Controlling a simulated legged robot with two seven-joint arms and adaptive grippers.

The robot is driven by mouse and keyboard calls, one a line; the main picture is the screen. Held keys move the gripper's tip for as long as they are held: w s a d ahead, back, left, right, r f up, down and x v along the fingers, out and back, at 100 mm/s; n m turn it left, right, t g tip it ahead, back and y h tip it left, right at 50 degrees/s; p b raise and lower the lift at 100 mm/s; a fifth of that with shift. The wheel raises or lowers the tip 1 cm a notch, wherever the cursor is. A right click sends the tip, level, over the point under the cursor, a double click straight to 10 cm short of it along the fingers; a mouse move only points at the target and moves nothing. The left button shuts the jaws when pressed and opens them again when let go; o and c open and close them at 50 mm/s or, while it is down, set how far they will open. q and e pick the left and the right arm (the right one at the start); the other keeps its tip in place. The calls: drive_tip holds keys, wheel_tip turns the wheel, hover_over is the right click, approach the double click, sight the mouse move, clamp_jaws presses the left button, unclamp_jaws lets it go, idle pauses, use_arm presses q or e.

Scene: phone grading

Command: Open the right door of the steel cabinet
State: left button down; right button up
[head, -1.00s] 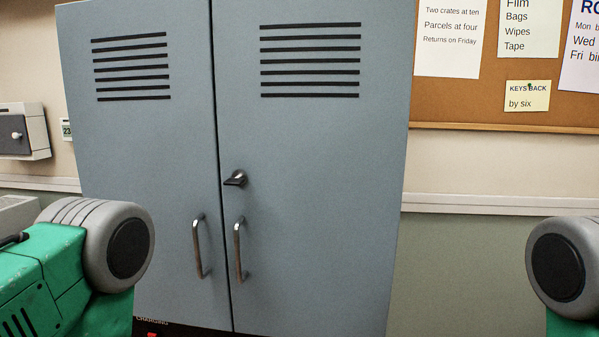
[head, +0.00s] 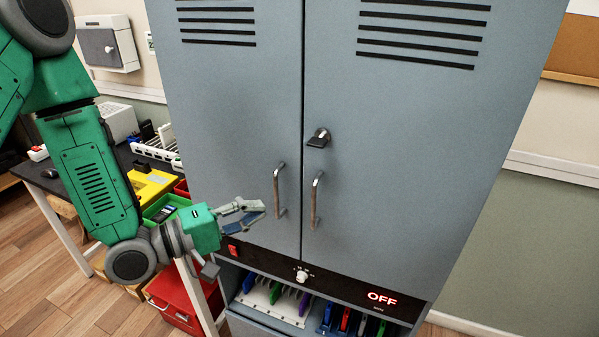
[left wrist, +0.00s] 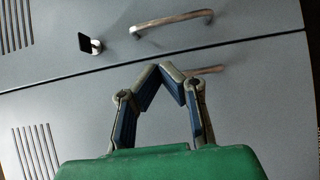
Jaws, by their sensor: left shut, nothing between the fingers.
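The grey steel cabinet stands in front of me with both doors closed. Its right door (head: 400,150) has a bar handle (head: 316,200) and a dark latch knob (head: 319,138) above it; the left door (head: 230,110) has its own bar handle (head: 279,190). My left gripper (head: 262,207) is shut and empty, close to the left door's handle. In the left wrist view its fingertips (left wrist: 172,68) meet in a point, partly over the left handle (left wrist: 205,70). The right handle (left wrist: 172,21) and the knob (left wrist: 90,44) show clear beyond them. My right gripper is out of view.
Below the doors are a control panel with a lit OFF sign (head: 382,297) and a shelf of coloured phones in racks (head: 275,300). A dark table (head: 62,178) with trays and a red box (head: 180,300) stand at left.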

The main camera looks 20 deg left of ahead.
sight(321, 188)
use_arm(q)
drive_tip(key=x, duration=0.3)
drive_tip(key=p+x, duration=0.1)
drive_tip(key=x, duration=0.5)
drive_tip(key=shift+s+d+r, duration=0.15)
drive_tip(key=shift+d+r, duration=0.2)
drive_tip(key=shift+d, duration=0.05)
drive_tip(key=shift+w+d, duration=0.2)
drive_tip(key=shift+w, duration=0.25)
drive_tip(key=shift+f, duration=0.1)
drive_tip(key=shift+a, duration=0.1)
